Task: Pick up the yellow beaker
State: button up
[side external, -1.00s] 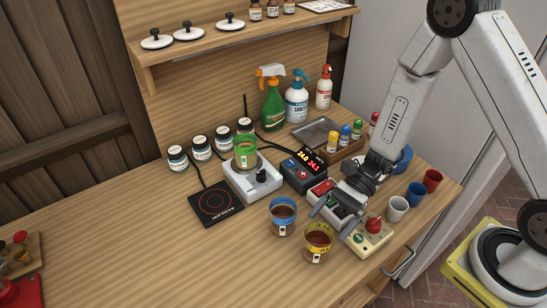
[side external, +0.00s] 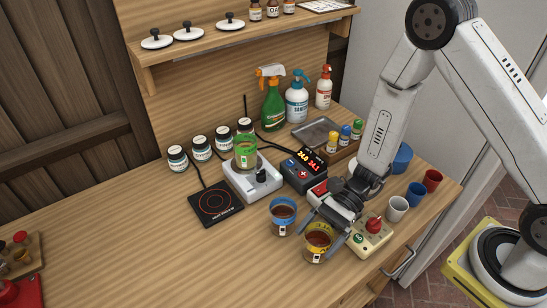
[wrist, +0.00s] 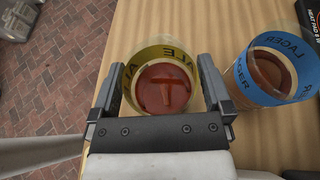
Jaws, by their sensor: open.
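The yellow beaker (side external: 318,243), a clear vessel with a yellow band and reddish-brown liquid, stands upright near the table's front edge. In the wrist view the yellow beaker (wrist: 150,90) sits between the two fingers of my gripper (wrist: 160,88). My gripper (side external: 322,228) is open, with one finger on each side of the beaker. I cannot tell whether either finger touches it. The blue-banded beaker (side external: 283,216) stands close by; in the wrist view this blue-banded beaker (wrist: 262,85) is just right of the right finger.
A control box with a red knob (side external: 372,226) is just right of the yellow beaker. A green-banded beaker (side external: 246,150) stands on a white stirrer (side external: 240,182). A black hot plate (side external: 216,203) lies further left.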

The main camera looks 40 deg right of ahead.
jog(key=c, duration=1.2)
jog(key=shift+r, duration=0.45)
jog(key=shift+r, duration=4.45)
jog(key=shift+r, duration=0.15)
